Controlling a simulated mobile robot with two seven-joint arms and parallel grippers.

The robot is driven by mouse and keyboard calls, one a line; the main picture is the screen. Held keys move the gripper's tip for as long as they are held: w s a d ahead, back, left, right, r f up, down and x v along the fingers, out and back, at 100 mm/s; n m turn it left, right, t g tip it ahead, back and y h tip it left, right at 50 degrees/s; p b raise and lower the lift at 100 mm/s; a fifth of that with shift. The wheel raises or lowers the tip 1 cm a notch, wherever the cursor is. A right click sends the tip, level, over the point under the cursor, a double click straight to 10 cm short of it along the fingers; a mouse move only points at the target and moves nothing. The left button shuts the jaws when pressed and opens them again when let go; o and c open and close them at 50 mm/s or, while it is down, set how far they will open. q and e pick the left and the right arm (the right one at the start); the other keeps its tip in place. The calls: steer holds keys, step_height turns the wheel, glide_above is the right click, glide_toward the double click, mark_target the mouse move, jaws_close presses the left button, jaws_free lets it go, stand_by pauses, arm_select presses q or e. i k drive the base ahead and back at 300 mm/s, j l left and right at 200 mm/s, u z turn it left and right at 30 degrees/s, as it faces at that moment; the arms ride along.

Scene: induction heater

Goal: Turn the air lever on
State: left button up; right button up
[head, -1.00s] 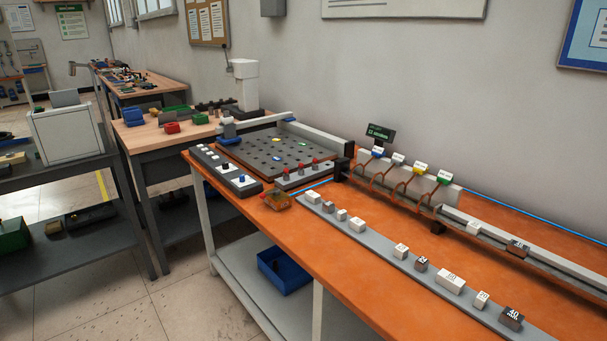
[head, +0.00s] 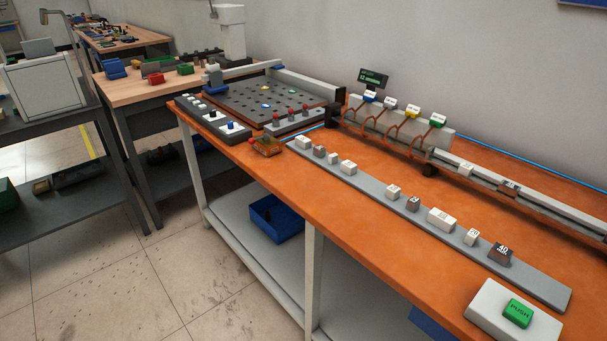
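No part labelled as an air lever can be read in the head view. A small amber-brown block (head: 268,147) with a red ball (head: 251,139) at its left side sits on the orange bench top near its front edge. Whether this is the lever, and its setting, I cannot tell. Several red-topped knobs (head: 290,114) stand on a grey strip behind it. A row of coils with blue, white, yellow and green tagged tops (head: 412,110) stands along the back rail. Neither of my grippers is in view.
The orange bench (head: 370,220) carries a long grey strip (head: 350,179) with several small blocks. A white box with a green PUSH button (head: 518,312) stands at the front right. A dark perforated plate (head: 260,104) lies at the far left end. Open floor (head: 110,260) lies in front.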

mark_target(266, 137)
steer(key=i+j+z, duration=0.35)
steer(key=j, duration=0.25)
steer(key=i+j+z, duration=0.15)
steer(key=i+j, duration=0.15)
steer(key=i+j+z, duration=0.2)
steer(key=j, duration=0.2)
steer(key=i+j+z, duration=0.15)
steer(key=j, duration=0.25)
steer(key=i+j+z, duration=0.2)
steer(key=j, duration=0.15)
steer(key=k, duration=0.1)
